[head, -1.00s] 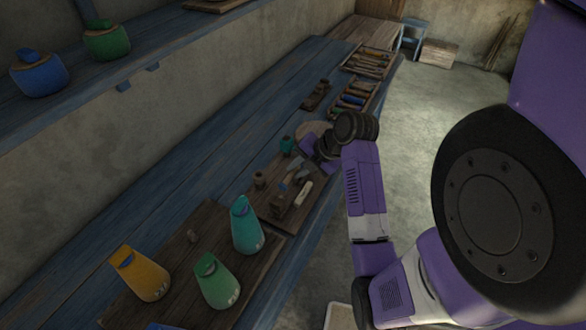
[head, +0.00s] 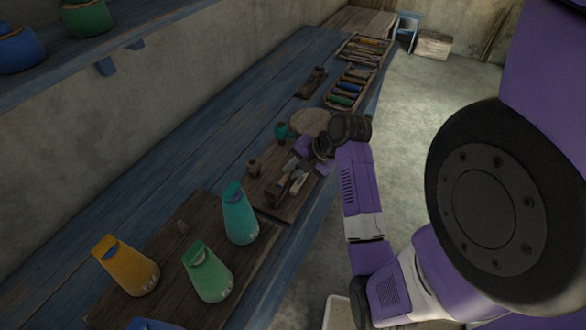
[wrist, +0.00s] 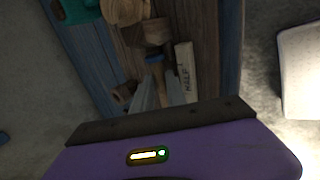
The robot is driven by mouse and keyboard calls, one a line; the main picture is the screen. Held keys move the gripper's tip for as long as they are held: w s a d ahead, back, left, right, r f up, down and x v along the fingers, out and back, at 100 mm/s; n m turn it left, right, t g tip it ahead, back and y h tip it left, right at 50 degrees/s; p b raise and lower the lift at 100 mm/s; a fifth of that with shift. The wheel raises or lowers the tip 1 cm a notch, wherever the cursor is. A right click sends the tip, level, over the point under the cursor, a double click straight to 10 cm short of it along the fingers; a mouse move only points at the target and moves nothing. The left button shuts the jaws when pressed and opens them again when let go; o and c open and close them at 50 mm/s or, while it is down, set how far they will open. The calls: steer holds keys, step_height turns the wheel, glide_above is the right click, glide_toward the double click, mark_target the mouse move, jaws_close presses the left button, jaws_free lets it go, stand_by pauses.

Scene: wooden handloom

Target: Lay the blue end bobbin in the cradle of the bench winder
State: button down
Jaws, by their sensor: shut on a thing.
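My gripper (head: 291,174) reaches down over a dark wooden board. Its grey fingers also show in the wrist view (wrist: 159,88), shut on the bobbin. The bobbin's blue end (wrist: 156,59) peeks out at the fingertips; most of its body is hidden by the fingers. The bench winder (head: 273,195) is a small wooden fixture on the board, just beside and below the fingers in the head view. A pale lettered plate (head: 298,184) lies to its right and also shows in the wrist view (wrist: 186,72). I cannot tell whether the bobbin touches the cradle.
A small wooden spool (head: 253,168) stands left of the fingers. A teal item (head: 282,131) and a round wooden disc (head: 310,122) lie beyond. Teal (head: 239,215), green (head: 207,272) and orange (head: 127,266) bottles stand nearer. A tray of bobbins (head: 350,88) is farther along.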

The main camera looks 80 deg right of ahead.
steer(key=c, duration=1.3)
jaws_free()
steer(key=shift+s, duration=0.1)
steer(key=shift+v, duration=3.85)
